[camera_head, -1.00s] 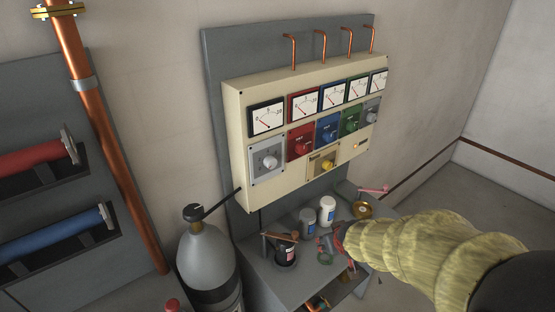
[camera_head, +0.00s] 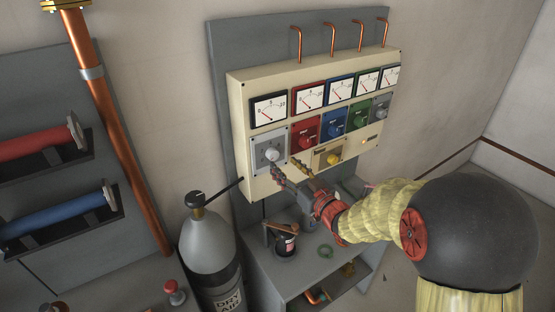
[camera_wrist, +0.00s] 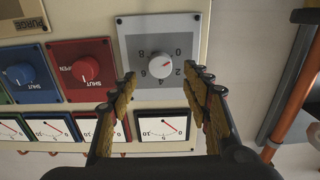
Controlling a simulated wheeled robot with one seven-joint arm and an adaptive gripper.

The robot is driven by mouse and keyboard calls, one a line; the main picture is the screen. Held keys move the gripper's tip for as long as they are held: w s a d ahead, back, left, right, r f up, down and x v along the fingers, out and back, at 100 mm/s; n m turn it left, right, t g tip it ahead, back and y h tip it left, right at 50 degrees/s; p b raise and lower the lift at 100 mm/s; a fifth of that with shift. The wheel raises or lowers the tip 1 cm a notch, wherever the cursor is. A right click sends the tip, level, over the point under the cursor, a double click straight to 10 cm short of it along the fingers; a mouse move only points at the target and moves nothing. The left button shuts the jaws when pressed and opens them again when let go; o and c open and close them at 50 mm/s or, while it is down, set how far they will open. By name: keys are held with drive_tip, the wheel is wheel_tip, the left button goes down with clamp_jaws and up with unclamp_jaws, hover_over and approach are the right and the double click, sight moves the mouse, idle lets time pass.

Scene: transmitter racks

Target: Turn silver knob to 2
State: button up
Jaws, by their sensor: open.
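The silver knob (camera_head: 271,154) sits on a grey square plate at the left end of the cream panel. In the wrist view the silver knob (camera_wrist: 161,65) appears upside down, with numbers around it. Its small red mark points to the right, seemingly between 0 and 2. My gripper (camera_head: 285,167) is in front of the panel, just below and right of the knob. In the wrist view my open gripper (camera_wrist: 160,80) has one finger on each side of the knob's lower edge. Whether the fingers touch it I cannot tell.
Red (camera_head: 305,128), blue (camera_head: 334,129) and green (camera_head: 361,117) knobs sit to the right, with a grey one (camera_head: 382,107) at the far end. Meters line the panel above. A yellow knob (camera_head: 333,159) is below.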

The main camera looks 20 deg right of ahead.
sight(274, 157)
drive_tip(key=x, duration=0.5)
drive_tip(key=shift+w+a, duration=0.1)
drive_tip(key=shift+w, duration=0.05)
drive_tip(key=shift+c, duration=1.4)
drive_tip(key=c, duration=0.7)
drive_tip(key=shift+c, duration=0.7)
drive_tip(key=shift+m, duration=0.3)
drive_tip(key=m+p, duration=0.1)
drive_tip(key=m, duration=0.4)
drive_tip(key=shift+m, duration=0.3)
drive_tip(key=m+p, duration=0.1)
drive_tip(key=m, duration=0.4)
drive_tip(key=shift+a, duration=0.1)
drive_tip(key=shift+m, duration=0.4)
